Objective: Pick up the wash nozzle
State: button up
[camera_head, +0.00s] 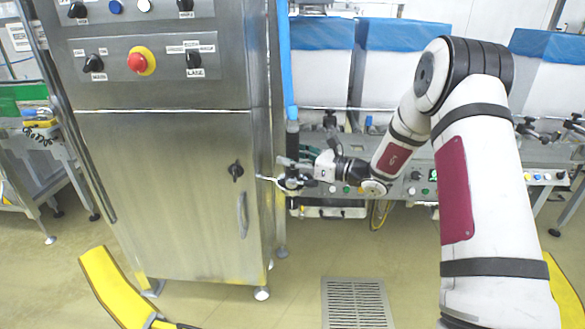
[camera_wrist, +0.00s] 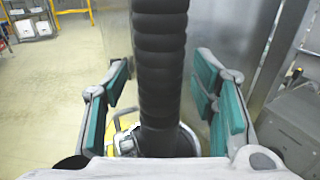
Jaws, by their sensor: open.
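The wash nozzle (camera_head: 292,131) hangs upright beside the right side of the steel cabinet, its dark grip below a blue hose (camera_head: 286,65). My gripper (camera_head: 298,160) is at the lower part of the nozzle, reaching in from the right. In the wrist view, the black ribbed grip of the nozzle (camera_wrist: 158,60) runs down between the two green-padded fingers of my gripper (camera_wrist: 163,98). The fingers are open, with a visible gap on each side of the grip. The lower end of the nozzle is partly hidden by my gripper's body.
The steel cabinet (camera_head: 170,190), with knobs and a red button, stands close to the left of my gripper. A machine bench with blue-covered boxes (camera_head: 390,35) is behind. A floor drain (camera_head: 355,300) lies in front. A yellow object (camera_head: 115,285) is at the lower left.

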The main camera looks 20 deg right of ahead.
aim_at(293, 118)
jog(key=shift+c, duration=0.2)
grip_shut()
jog(key=shift+r, duration=0.1)
notch_tip(293, 118, up, 10)
jog(key=shift+p, duration=1.1)
